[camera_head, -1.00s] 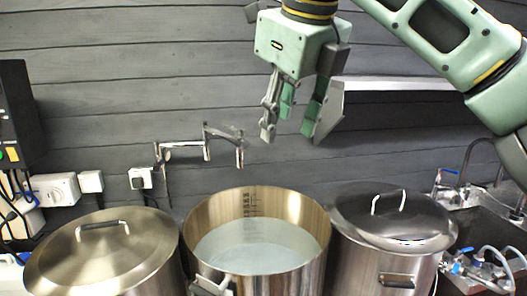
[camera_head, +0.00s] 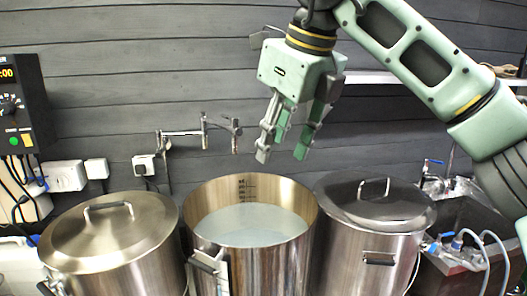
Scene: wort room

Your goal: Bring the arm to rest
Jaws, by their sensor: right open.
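My right gripper (camera_head: 282,156) hangs from the upper right with its fingers pointing down. It is open and empty, above the back rim of the open middle kettle and apart from it. My right arm (camera_head: 425,65) comes in from the right edge. The open middle kettle (camera_head: 262,265) holds pale liquid (camera_head: 252,226) and has level marks on its inner wall. My left gripper is not in view.
Lidded kettles stand at the left (camera_head: 110,240) and right (camera_head: 375,215). A folding wall tap (camera_head: 205,135) is left of the gripper. A shelf (camera_head: 385,78) lies behind my arm. A control box (camera_head: 20,105) hangs at left; a sink (camera_head: 460,220) is at right.

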